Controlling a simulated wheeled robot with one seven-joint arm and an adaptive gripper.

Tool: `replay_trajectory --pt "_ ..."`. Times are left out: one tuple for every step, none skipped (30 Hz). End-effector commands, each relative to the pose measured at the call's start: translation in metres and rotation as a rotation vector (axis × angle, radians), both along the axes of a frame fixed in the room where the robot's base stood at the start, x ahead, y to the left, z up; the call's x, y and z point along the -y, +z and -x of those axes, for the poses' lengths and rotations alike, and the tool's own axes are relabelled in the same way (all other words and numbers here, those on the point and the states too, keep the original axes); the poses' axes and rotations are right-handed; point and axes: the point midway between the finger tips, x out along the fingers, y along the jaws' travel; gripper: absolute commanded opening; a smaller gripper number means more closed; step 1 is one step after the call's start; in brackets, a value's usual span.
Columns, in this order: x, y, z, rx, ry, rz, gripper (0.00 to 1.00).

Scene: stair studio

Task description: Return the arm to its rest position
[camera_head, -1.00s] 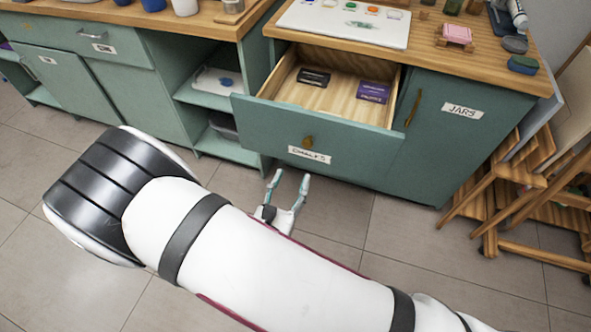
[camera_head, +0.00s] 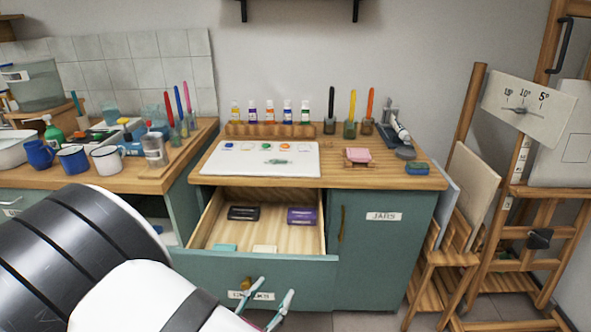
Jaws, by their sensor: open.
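My gripper (camera_head: 267,300) shows at the bottom middle of the head view. Its two pale teal fingers are spread apart with nothing between them. It is in front of the open drawer (camera_head: 255,271) and overlaps the drawer's label in the picture. My white arm with its black-banded joint fills the lower left and hides part of the cabinet there. The drawer holds a black box (camera_head: 243,213), a purple box (camera_head: 301,216), a teal block (camera_head: 225,247) and a pale block (camera_head: 264,249).
The drawer sticks out from the teal cabinet (camera_head: 378,255). The worktop (camera_head: 375,177) carries a white palette board (camera_head: 260,158), small bottles and brush jars. Mugs (camera_head: 108,159) stand on the left counter. A wooden easel (camera_head: 515,235) and leaning boards stand at the right.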

Motion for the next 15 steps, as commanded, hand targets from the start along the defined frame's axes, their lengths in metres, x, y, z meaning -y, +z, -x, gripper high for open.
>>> replay_trajectory --pt "0.021 0.025 -0.005 0.0 -0.097 -0.056 0.46" --pt "0.033 0.035 -0.007 -0.001 -0.151 -0.086 0.46" --pt "0.049 0.049 -0.008 -0.002 -0.221 -0.126 0.46" --pt "0.06 0.058 -0.008 -0.004 -0.273 -0.156 0.46" --pt "0.072 0.068 -0.007 -0.005 -0.325 -0.187 0.46" --pt "0.088 0.08 -0.006 -0.005 -0.392 -0.23 0.46" --pt "0.099 0.088 -0.004 -0.007 -0.443 -0.262 0.46" --pt "0.11 0.097 -0.002 -0.008 -0.493 -0.296 0.46" --pt "0.125 0.107 0.002 -0.008 -0.558 -0.34 0.46" --pt "0.136 0.115 0.006 -0.008 -0.607 -0.377 0.46" --pt "0.146 0.122 0.01 -0.008 -0.653 -0.413 0.46" --pt "0.159 0.131 0.016 -0.007 -0.716 -0.46 0.46" --pt "0.168 0.138 0.021 -0.008 -0.761 -0.497 0.46" --pt "0.177 0.144 0.026 -0.007 -0.806 -0.536 0.46" --pt "0.188 0.153 0.033 -0.005 -0.865 -0.587 0.46"
